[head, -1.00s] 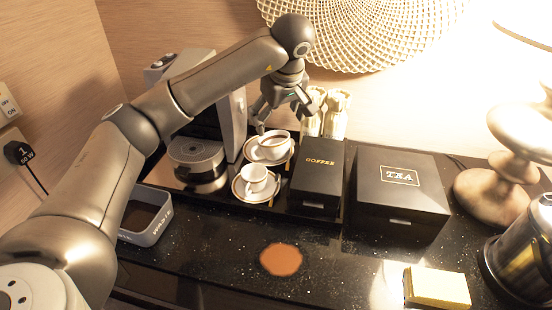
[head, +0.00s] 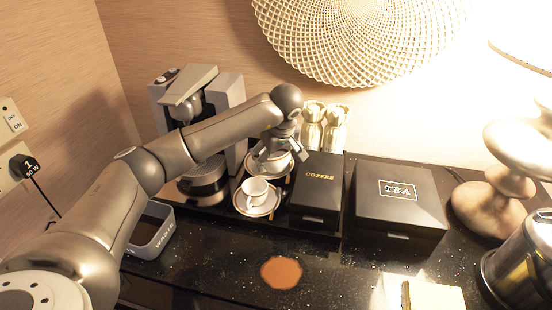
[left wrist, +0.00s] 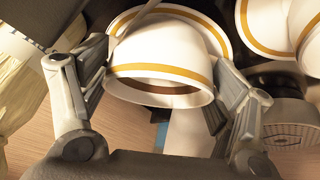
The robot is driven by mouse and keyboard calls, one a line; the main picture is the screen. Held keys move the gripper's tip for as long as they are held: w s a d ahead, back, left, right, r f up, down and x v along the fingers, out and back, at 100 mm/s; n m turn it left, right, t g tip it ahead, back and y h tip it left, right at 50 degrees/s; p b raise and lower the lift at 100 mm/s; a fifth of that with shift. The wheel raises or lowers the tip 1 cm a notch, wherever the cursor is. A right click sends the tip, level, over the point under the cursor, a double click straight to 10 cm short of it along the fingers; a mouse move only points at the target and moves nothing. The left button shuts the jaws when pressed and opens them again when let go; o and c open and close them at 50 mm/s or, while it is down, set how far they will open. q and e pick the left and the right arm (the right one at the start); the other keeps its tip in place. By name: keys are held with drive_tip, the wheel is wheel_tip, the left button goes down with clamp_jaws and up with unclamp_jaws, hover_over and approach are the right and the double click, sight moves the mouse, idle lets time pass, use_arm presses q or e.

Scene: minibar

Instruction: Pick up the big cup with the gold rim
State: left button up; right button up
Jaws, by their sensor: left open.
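The big cup with the gold rim (head: 271,166) stands on its saucer at the back of the black tray, partly hidden by my left gripper (head: 278,158). In the left wrist view the white cup (left wrist: 165,55) shows its gold band between the two fingers of my left gripper (left wrist: 158,85). The gripper is open, with a finger on each side of the cup. The right finger is very close to the cup wall; I cannot tell whether it touches. My right gripper is not in view.
A smaller cup (head: 256,189) on a saucer stands in front, and also shows in the left wrist view (left wrist: 303,25). The coffee box (head: 318,190) is close on the right, the coffee machine (head: 205,180) on the left. Gold-coloured packets (head: 325,125) stand behind.

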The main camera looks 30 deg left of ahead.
use_arm(q)
drive_tip(key=c, duration=0.9)
drive_tip(key=shift+o, duration=0.2)
drive_tip(key=shift+r, duration=0.15)
